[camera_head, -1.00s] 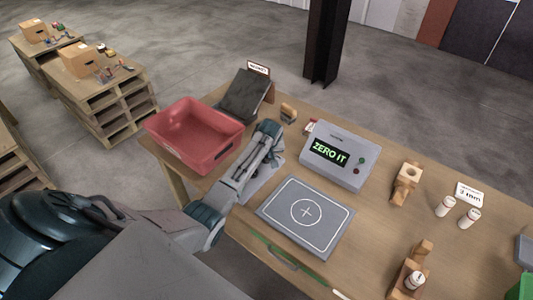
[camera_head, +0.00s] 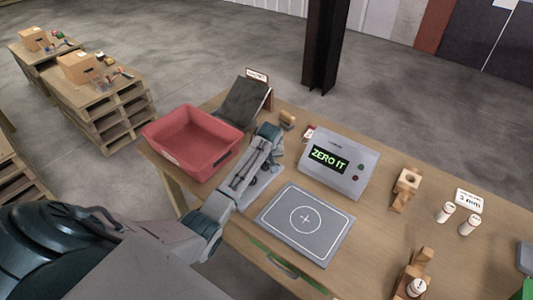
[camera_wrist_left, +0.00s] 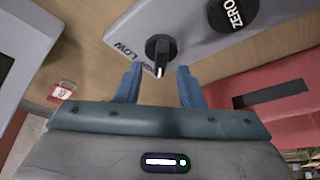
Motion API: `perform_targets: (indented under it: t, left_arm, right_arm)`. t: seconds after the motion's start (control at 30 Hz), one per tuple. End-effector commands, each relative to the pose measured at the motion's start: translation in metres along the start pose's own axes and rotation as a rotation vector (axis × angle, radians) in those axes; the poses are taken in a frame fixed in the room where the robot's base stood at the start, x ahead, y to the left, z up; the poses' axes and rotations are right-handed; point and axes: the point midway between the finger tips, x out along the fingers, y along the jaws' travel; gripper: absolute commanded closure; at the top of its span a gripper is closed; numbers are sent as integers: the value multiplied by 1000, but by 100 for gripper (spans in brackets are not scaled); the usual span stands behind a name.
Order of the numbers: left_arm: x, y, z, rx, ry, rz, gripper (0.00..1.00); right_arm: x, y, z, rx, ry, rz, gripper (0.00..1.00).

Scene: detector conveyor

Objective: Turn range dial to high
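The black range dial (camera_wrist_left: 157,46) sits on a light grey control panel (camera_wrist_left: 190,38) in the left wrist view. Its ridge points toward my gripper, with a pale mark at that end. The word LOW is printed beside it; another label there is partly covered by a finger. My left gripper (camera_wrist_left: 160,68) is open, its fingertips on either side of the dial's near end; I cannot tell whether they touch it. In the head view my left arm covers most of the panel (camera_head: 264,188) and hides the dial and fingertips. My right gripper is not in view.
A black ZERO button (camera_wrist_left: 238,12) is on the same panel. The red bin (camera_head: 172,152) stands left of my arm. The display box reading ZERO IT (camera_head: 352,182) and a grey pad with a cross (camera_head: 285,235) lie to the right. Wooden holders and white vials stand farther right.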

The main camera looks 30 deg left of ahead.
Motion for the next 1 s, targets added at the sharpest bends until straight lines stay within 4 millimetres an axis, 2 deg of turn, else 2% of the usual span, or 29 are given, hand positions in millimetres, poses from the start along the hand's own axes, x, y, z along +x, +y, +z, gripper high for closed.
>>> perform_targets:
  t: [0.3, 0.5, 0.67, 1.0]
  left_arm:
    - [-55, 0, 1, 0, 4, 3, 65]
    - [-81, 0, 0, -1, 3, 2, 65]
    - [-88, 0, 0, -1, 2, 0, 65]
    - [-89, 0, 0, 0, 1, 0, 65]
  right_arm:
    - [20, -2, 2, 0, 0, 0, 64]
    - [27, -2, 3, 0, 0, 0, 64]
    - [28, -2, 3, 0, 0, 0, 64]
    - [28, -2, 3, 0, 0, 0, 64]
